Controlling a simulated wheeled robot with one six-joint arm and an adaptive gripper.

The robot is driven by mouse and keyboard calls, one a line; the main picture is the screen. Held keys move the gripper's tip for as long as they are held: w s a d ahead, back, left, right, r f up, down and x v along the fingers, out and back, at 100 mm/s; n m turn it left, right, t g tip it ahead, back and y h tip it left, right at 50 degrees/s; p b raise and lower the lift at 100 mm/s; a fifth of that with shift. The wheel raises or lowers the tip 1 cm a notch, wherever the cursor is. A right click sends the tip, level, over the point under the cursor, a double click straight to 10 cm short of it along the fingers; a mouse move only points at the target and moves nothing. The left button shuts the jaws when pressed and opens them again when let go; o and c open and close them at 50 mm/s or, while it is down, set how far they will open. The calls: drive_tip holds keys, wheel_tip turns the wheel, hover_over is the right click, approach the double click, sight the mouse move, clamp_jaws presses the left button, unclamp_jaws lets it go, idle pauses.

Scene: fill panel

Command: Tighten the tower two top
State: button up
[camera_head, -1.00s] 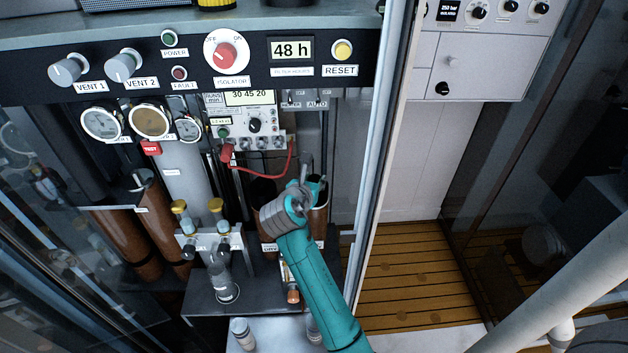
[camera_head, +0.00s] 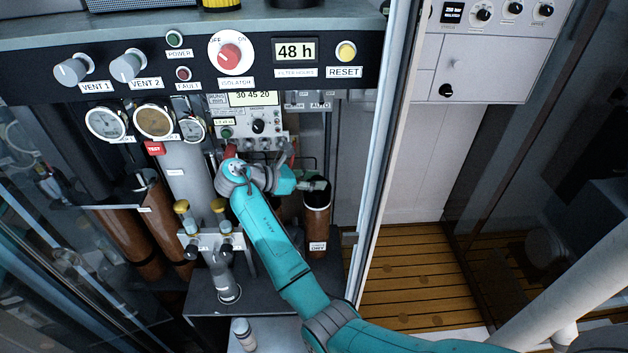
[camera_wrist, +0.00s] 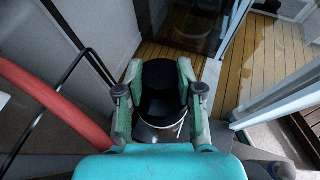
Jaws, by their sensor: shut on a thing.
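A brown cylinder (camera_head: 317,228) with a white label stands upright at the right of the lower bay in the head view. Its round black top (camera_head: 319,190) is partly hidden by my gripper (camera_head: 318,185). In the wrist view the black top (camera_wrist: 162,88) sits between the two fingers of my gripper (camera_wrist: 160,95), with a pale rim below it. My gripper is shut on this top. I cannot read a tower number or tell how tight the top is.
A red hose (camera_wrist: 50,105) and a black wire frame (camera_wrist: 75,50) run close on the left in the wrist view. A glass door edge (camera_head: 385,150) stands right of the cylinder. Two brown tubes (camera_head: 125,240) and a small valve rack (camera_head: 205,240) are left.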

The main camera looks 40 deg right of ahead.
drive_tip(key=shift+f+m+g+y, duration=0.1)
drive_tip(key=shift+m+g+y, duration=0.2)
drive_tip(key=shift+m+g, duration=0.2)
drive_tip(key=o, duration=1.2)
drive_tip(key=shift+c, duration=0.2)
